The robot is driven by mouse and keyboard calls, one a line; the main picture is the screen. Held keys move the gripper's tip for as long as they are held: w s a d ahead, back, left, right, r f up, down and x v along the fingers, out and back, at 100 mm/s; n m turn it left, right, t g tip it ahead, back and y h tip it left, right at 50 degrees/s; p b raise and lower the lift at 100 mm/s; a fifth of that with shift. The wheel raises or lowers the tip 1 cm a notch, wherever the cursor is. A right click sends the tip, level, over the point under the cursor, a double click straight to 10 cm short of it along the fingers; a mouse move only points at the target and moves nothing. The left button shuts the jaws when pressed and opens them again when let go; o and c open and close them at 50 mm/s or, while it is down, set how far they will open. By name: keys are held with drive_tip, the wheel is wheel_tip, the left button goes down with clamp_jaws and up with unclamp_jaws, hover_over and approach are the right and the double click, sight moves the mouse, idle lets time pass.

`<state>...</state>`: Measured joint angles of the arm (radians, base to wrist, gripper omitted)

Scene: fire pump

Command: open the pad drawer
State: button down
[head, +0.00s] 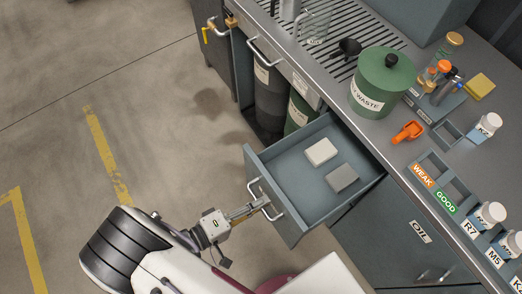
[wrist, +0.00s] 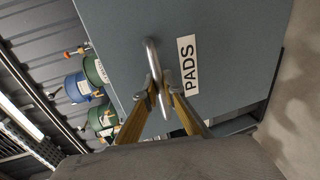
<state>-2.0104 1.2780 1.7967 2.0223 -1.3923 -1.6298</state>
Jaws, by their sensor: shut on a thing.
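The pad drawer (head: 290,215) is a blue-grey drawer pulled well out from under the counter in the head view. A light pad (head: 321,152) and a grey pad (head: 342,178) lie inside it. In the wrist view its front (wrist: 225,55) fills the middle and carries a label reading PADS (wrist: 188,66). The metal bar handle (wrist: 151,60) is on that front. My gripper (wrist: 160,98) is shut on the handle, with one finger on each side of it. In the head view my gripper (head: 262,203) is at the handle, on the drawer's outer side.
The counter (head: 385,128) above holds a green waste canister (head: 382,82), an orange scoop (head: 407,131), and several small bottles at the right. An open bay with dark and green bins (head: 270,95) lies left of the drawer. The floor (head: 170,120) at left is clear.

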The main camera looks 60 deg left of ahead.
drive_tip(key=c, duration=2.2)
unclamp_jaws()
drive_tip(key=shift+o, duration=0.2)
drive_tip(key=v, duration=1.2)
